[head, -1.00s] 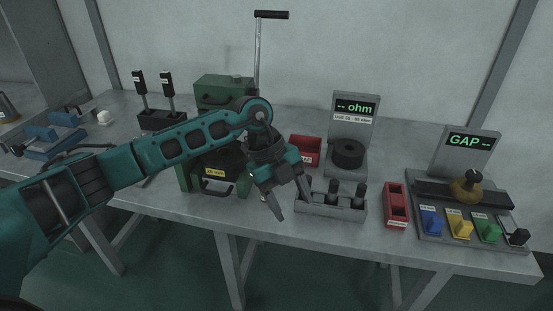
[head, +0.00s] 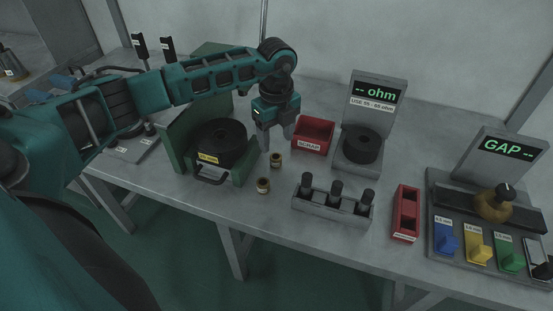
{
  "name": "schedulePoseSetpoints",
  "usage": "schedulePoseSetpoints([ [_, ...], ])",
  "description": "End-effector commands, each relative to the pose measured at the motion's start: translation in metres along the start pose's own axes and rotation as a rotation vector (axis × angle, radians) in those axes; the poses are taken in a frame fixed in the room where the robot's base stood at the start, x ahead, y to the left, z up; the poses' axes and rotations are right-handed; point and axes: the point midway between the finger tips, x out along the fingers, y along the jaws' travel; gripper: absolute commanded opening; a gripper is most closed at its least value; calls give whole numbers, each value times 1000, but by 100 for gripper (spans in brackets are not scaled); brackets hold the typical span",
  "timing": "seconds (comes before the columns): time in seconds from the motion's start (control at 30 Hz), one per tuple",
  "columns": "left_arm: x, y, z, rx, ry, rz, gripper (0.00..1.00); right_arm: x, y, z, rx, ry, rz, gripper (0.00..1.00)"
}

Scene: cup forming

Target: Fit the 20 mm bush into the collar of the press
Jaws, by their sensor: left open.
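Two small brass-coloured bushes stand on the bench in front of the press: a rear bush (head: 276,160) and a front bush (head: 263,186). I cannot read a size on either. The green press (head: 172,150) stands left of them, with a thick black round part (head: 218,142), a yellow label and a front handle. I cannot clearly make out the collar's opening. My left gripper (head: 276,146) points down, open and empty, its fingers just behind and above the rear bush. My right gripper is not in view.
A grey rack (head: 332,206) with several black-topped plugs stands right of the bushes. Behind are a red scrap bin (head: 314,134) and the ohm meter (head: 374,100). A narrow red tray (head: 405,212) and the gap gauge (head: 500,150) stand further right. The bench's front edge is close to the front bush.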

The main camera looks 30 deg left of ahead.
Motion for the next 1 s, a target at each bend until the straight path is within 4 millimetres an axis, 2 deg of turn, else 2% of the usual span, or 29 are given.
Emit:
schedulePoseSetpoints([
  [0.17, 13, 0, 0, 1, 0, 0, 62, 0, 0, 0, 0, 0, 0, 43],
  [0.5, 58, 2, 0, 1, 0, 1, 62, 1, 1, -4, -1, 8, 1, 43],
  [0.77, 61, 2, 0, 2, 0, -1, 62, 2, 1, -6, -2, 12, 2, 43],
  [1.0, 61, 2, 0, 2, 0, -1, 41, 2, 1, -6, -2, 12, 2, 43],
])
